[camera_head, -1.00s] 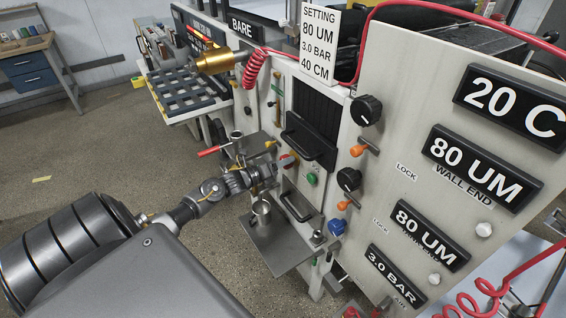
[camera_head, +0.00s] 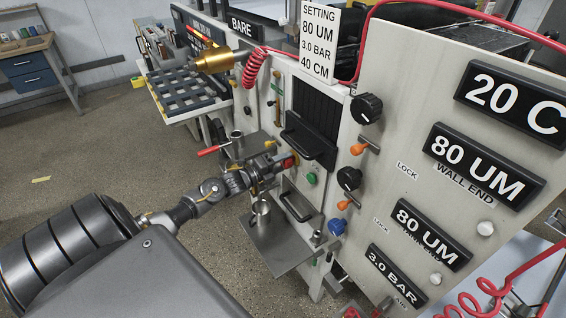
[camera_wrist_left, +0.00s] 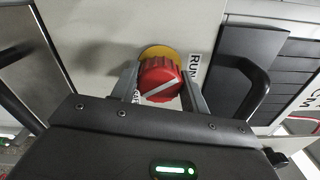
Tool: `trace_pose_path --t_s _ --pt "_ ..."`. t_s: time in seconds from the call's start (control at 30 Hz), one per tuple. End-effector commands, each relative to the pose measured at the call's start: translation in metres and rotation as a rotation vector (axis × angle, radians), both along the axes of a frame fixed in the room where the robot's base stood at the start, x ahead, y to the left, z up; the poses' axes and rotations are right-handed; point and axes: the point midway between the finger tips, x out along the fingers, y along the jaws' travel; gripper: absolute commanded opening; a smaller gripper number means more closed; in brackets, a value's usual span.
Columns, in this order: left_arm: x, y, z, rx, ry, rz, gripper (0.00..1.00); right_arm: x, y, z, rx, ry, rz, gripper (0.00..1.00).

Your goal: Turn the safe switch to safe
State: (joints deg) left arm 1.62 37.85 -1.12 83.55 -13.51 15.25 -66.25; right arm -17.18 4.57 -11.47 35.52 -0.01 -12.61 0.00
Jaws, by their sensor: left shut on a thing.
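The safe switch is a red round knob (camera_wrist_left: 160,80) on a yellow base (camera_wrist_left: 160,52), with a pale line across its face. In the left wrist view the line slants from lower left to upper right. A RUN label (camera_wrist_left: 194,66) is at the knob's right; another label at its lower left is partly hidden by a finger. My left gripper (camera_wrist_left: 160,90) is shut on the knob, one finger on each side. In the head view the gripper (camera_head: 280,165) reaches the machine's front, and the red knob (camera_head: 289,162) shows at its tip. My right gripper is not in view.
A black handle (camera_head: 303,143) is just right of and above the knob, and a green button (camera_head: 311,179) is below it. A red-handled lever (camera_head: 209,151) and a metal shelf with a cup (camera_head: 261,209) are near my left forearm.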

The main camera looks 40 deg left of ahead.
Motion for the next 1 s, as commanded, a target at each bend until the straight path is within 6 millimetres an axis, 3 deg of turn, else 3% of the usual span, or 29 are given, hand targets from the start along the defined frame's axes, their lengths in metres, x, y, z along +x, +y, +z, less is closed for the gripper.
trace_pose_path --t_s 0.6,1.0 --pt "0.0 0.001 -0.001 -0.559 0.169 0.003 0.22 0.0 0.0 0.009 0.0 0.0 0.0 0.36" --pt "0.0 0.0 -0.002 -0.841 0.254 0.002 0.22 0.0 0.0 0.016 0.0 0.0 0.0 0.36"
